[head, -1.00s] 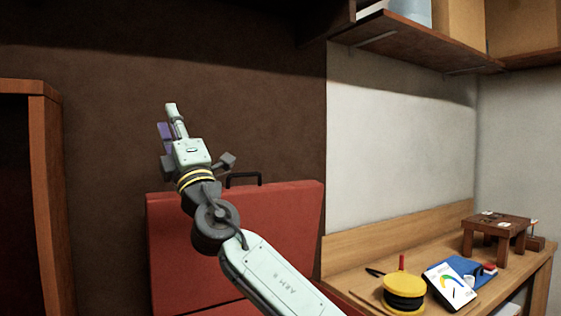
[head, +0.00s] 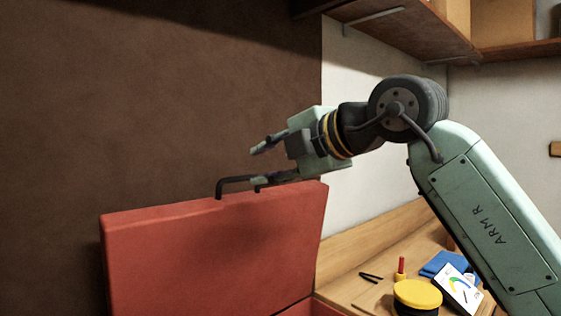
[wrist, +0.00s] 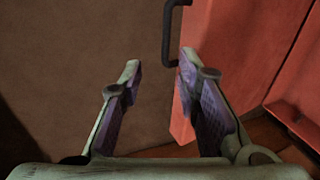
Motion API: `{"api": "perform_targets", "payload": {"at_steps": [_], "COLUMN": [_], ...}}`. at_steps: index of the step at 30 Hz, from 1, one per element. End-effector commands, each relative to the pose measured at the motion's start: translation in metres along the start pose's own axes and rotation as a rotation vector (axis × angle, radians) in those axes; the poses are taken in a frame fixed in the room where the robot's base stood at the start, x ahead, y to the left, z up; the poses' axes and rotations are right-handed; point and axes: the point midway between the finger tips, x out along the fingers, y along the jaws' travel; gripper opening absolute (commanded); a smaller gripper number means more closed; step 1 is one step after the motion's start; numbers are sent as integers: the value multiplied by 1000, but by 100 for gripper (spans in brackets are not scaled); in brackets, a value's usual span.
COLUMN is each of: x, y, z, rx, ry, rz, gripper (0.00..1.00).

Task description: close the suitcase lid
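The red suitcase lid (head: 215,255) stands upright, open, in front of the brown wall. Its black handle (head: 232,182) sticks up from the top edge. My gripper (head: 258,165) points left just above that top edge, its fingers apart and nothing between them. Its lower finger overlaps the handle in the head view; I cannot tell whether they touch. In the wrist view the lid (wrist: 240,50) is on the right, and the handle (wrist: 167,35) lies just beyond the right fingertip. Most of the suitcase base is out of view.
A wooden desk (head: 350,275) on the right holds a yellow-topped spool (head: 417,294), a white card (head: 458,288) and a blue item (head: 448,263). A shelf (head: 400,25) hangs above right. The space left of my gripper is clear.

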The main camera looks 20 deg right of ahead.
Motion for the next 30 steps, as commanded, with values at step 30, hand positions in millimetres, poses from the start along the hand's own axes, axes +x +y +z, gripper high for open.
{"api": "perform_targets", "payload": {"at_steps": [30], "x": [90], "y": [-10], "z": [9], "rx": [32], "ry": [-30], "rz": [-31], "gripper": [30]}}
